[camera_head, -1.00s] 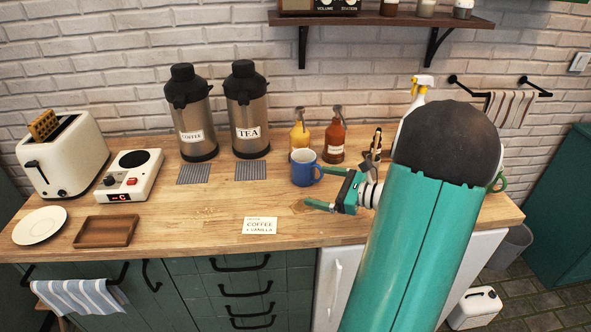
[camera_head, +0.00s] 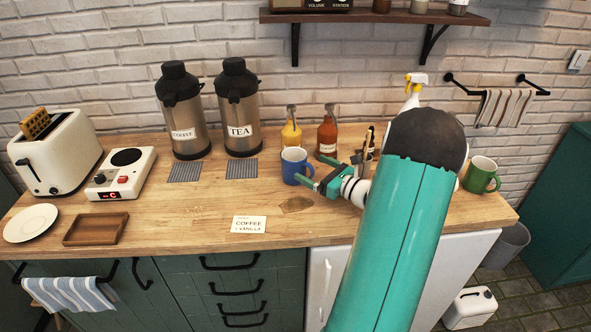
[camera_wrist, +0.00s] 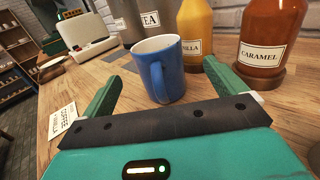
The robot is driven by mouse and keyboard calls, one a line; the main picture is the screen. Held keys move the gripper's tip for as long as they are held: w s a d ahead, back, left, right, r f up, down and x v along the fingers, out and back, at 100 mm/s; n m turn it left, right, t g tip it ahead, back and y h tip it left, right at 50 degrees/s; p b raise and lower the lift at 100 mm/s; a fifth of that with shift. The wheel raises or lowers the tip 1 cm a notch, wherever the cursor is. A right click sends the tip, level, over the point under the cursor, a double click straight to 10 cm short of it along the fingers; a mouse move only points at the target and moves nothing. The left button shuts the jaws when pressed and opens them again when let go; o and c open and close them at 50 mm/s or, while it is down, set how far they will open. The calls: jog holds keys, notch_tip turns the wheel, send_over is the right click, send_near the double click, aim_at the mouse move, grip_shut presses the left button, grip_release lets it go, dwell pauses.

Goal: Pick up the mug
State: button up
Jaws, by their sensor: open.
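A blue mug (camera_head: 294,167) with a white inside stands upright on the wooden counter, in front of the syrup bottles. My gripper (camera_head: 303,174) is open at the mug's right side in the head view. In the wrist view the mug (camera_wrist: 163,72) stands ahead of my gripper (camera_wrist: 168,84), between the lines of its two green fingers, with its handle toward me. The fingers look empty; I cannot tell whether either one touches the mug. A green mug (camera_head: 481,175) stands at the counter's right end, beyond my arm.
A yellow vanilla bottle (camera_wrist: 196,33) and a caramel bottle (camera_wrist: 266,45) stand close behind the blue mug. Coffee (camera_head: 184,112) and tea (camera_head: 238,108) flasks stand at the back left. A coffee-vanilla card (camera_head: 249,224) lies in front. The counter's front middle is mostly clear.

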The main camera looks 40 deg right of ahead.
aim_at(305, 161)
jog(key=w, duration=0.4)
jog(key=w+r, duration=0.1)
jog(key=shift+w+a, duration=0.35)
jog(key=shift+w, duration=0.05)
jog(key=c, duration=1.5)
jog(key=shift+o, duration=0.2)
jog(key=shift+r, duration=0.2)
jog(key=shift+r, duration=1.1)
jog(key=s+a+r, duration=0.8)
jog(key=a+r, duration=0.2)
jog(key=a, duration=0.1)
jog(key=shift+s+r, duration=0.2)
jog(key=shift+s, duration=0.15)
dwell(1.1)
